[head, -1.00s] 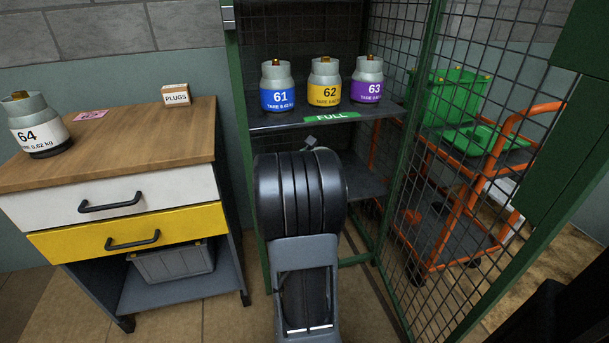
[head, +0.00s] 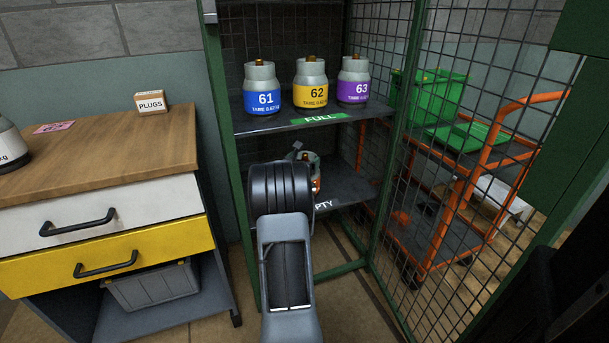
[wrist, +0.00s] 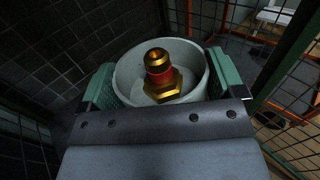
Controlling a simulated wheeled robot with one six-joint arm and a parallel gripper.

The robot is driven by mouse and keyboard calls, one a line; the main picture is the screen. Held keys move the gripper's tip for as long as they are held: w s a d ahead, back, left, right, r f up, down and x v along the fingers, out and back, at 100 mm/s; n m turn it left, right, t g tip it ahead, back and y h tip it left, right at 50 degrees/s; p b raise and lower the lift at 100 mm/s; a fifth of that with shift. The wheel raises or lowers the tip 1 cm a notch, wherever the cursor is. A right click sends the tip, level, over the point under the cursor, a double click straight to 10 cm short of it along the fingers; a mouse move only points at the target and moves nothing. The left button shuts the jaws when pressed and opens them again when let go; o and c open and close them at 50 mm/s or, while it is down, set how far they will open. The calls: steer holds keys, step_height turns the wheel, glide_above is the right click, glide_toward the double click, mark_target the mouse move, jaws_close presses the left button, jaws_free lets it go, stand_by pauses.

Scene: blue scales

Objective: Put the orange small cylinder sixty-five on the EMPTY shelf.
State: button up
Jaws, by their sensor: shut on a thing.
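The orange small cylinder (head: 317,185) shows partly in the head view, behind my arm, at the lower shelf of the green cage. Only a strip of its orange label and pale collar shows; its number is hidden. In the wrist view, my gripper (wrist: 161,84) is shut on the cylinder's pale round collar (wrist: 128,88), one green-padded jaw on each side. A brass valve stands inside the collar. The EMPTY shelf (head: 345,187) is the lower one; its label is partly covered by my arm. I cannot tell whether the cylinder's base touches the shelf.
The FULL shelf (head: 280,122) above bears blue cylinder 61 (head: 262,90), yellow 62 (head: 310,85) and purple 63 (head: 353,82). A mesh door (head: 440,130) stands on the right, with an orange trolley (head: 470,235) behind it. A wooden-topped cabinet (head: 100,145) stands left.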

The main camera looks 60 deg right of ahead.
steer(key=shift+w+d+f+b, duration=0.25)
steer(key=shift+d+f+b, duration=0.1)
steer(key=shift+d+f, duration=0.45)
steer(key=shift+f+b, duration=0.45)
steer(key=shift+f, duration=1.15)
steer(key=shift+f, duration=0.1)
steer(key=o, duration=1.5)
